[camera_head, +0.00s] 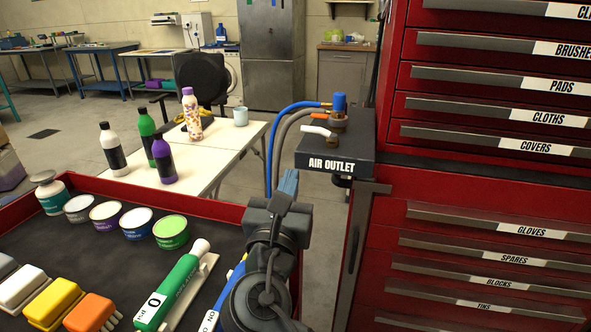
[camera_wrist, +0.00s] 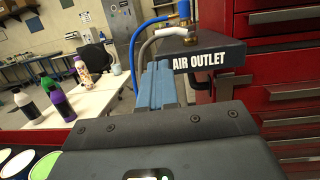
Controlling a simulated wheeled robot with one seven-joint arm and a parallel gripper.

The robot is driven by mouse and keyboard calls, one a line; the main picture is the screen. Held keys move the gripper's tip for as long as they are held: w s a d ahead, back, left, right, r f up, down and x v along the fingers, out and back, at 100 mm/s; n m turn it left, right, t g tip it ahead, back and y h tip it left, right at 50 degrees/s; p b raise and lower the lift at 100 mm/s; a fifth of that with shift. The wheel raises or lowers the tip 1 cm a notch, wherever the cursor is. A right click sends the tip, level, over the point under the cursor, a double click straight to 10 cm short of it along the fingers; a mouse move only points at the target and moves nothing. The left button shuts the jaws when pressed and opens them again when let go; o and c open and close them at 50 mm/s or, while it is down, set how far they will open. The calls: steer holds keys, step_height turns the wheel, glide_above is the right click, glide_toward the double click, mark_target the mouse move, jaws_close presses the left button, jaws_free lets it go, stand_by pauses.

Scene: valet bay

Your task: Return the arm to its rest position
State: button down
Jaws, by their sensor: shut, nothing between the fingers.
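My gripper (camera_head: 288,183) is in the lower middle of the head view, above the right edge of the red tray. Its blue fingers are shut together with nothing between them. In the wrist view the fingers (camera_wrist: 158,88) point forward, just left of the black air outlet box (camera_wrist: 205,50). In the head view the air outlet box (camera_head: 350,152) stands beyond and to the right of my gripper. A gap shows between the fingertips and the box. My forearm hides part of the tray's right side.
The red tray (camera_head: 225,211) holds tins, brushes and a green-white tool (camera_head: 172,290). Blue and grey hoses (camera_head: 270,150) hang beside the outlet. A red drawer cabinet (camera_head: 480,200) fills the right. A white table (camera_head: 215,150) with several bottles stands beyond the tray.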

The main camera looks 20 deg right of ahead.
steer(key=s+d+f+m+g+y, duration=0.25)
steer(key=s+f+m+y, duration=0.75)
steer(key=s+f, duration=1.05)
steer(key=s+d+r+m, duration=0.1)
steer(key=s+r+m, duration=0.2)
steer(key=s+m, duration=0.3)
steer(key=s+d+r+m, duration=0.1)
steer(key=s+r+m, duration=0.2)
steer(key=s+m, duration=0.4)
steer(key=s+r+m+p, duration=0.1)
steer(key=s+r+m, duration=0.3)
steer(key=s, duration=0.6)
steer(key=m, duration=0.2)
steer(key=shift+d+m+y, duration=0.3)
steer(key=shift+d+y, duration=0.1)
